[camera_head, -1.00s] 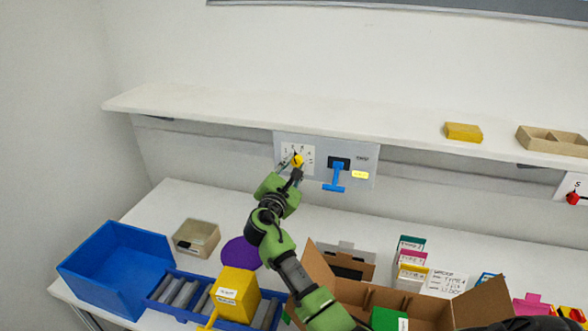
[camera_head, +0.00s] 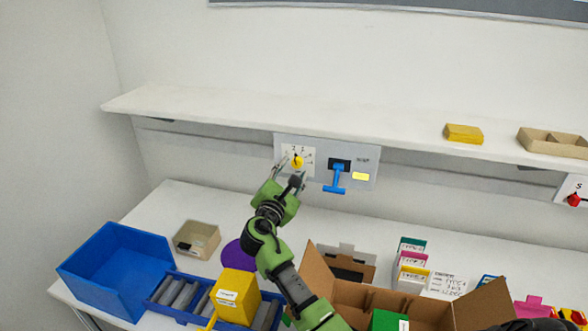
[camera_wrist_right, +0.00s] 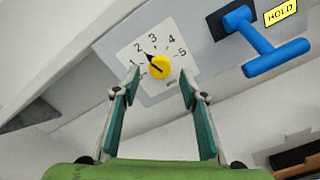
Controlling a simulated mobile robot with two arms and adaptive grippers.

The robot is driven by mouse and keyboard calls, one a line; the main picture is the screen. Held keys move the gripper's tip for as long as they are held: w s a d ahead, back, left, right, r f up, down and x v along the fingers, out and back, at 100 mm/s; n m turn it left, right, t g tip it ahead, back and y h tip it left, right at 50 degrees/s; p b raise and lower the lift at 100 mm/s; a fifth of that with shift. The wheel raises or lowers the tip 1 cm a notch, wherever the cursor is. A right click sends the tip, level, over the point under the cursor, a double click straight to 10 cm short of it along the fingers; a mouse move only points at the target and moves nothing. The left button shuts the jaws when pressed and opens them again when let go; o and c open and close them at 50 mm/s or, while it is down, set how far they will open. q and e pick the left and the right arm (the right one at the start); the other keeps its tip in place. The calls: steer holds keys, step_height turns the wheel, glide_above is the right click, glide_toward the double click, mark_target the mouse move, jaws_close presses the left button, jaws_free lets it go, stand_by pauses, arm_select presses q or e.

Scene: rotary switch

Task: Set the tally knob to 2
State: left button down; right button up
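The tally knob (camera_head: 298,162) is a round yellow dial with a black pointer, on a white scale plate with numbers. In the right wrist view the yellow knob (camera_wrist_right: 158,68) shows whole, and its pointer aims up and left, close to the 2. My right gripper (camera_head: 292,172) is in front of and just below the knob. In the wrist view my right gripper (camera_wrist_right: 159,85) has its fingers spread wide with nothing between them, apart from the knob. My left gripper is not in view.
Right of the dial, a blue T-shaped handle (camera_head: 337,178) and a yellow HOLD label (camera_head: 361,176) sit on the same grey panel (camera_head: 318,183). A white shelf (camera_head: 330,122) overhangs it. Below are a blue bin (camera_head: 120,262) and an open cardboard box (camera_head: 430,308).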

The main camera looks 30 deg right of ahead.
steer(key=v, duration=1)
steer(key=shift+w, duration=0.1)
